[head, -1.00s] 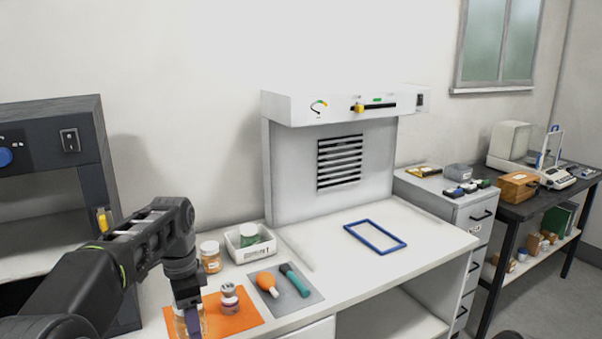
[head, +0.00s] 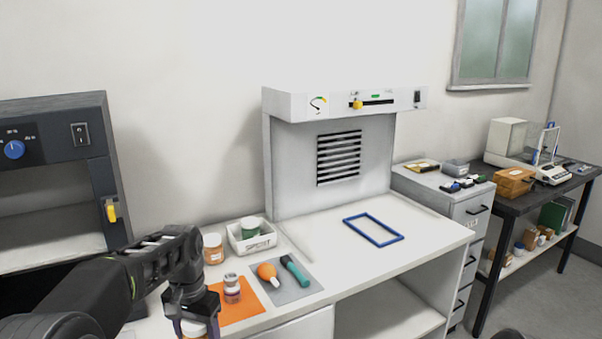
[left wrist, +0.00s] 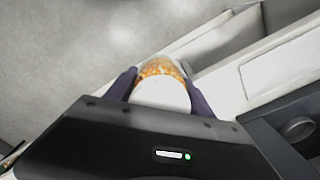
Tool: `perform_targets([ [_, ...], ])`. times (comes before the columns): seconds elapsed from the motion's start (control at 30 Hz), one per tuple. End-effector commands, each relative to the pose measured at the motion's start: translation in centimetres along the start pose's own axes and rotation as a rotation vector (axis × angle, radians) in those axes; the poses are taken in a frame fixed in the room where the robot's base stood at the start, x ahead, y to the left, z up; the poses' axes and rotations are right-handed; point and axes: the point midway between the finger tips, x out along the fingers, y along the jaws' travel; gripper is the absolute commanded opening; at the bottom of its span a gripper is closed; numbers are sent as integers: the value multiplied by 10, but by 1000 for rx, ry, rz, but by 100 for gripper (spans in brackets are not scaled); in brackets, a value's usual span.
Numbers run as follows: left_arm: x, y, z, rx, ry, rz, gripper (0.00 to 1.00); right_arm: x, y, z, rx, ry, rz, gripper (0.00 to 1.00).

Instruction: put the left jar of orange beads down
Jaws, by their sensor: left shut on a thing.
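My left gripper (head: 196,318) is shut on a jar of orange beads (head: 192,332) at the bottom edge of the head view. The left wrist view shows the jar (left wrist: 161,69) between both fingers, its white lid toward the camera and orange beads beyond. It appears against grey floor and the bench's front edge; its base is hidden. Another jar with orange contents and a white lid (head: 213,248) stands at the bench's back left. An orange mat (head: 245,308) lies beside my gripper, with small stacked jars (head: 232,288) on it. My right gripper is not in view.
A white tray (head: 238,246) holds a green-lidded jar. A grey mat (head: 292,293) carries an orange bulb and a teal-handled tool. A blue frame (head: 373,230) lies on the white bench (head: 340,265), with clear surface around it. A dark cabinet stands left.

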Motion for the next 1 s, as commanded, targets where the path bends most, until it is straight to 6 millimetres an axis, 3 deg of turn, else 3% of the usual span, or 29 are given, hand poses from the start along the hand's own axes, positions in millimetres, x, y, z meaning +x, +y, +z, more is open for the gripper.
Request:
perform_targets([
  [0.13,33,18,19,-234,-3,3,9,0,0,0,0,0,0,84],
  [0.27,48,28,35,-283,-1,1,9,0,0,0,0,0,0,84],
  [0.4,51,34,42,-270,1,1,9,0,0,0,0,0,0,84],
  [1.0,50,35,40,-267,1,1,9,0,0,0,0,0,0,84],
])
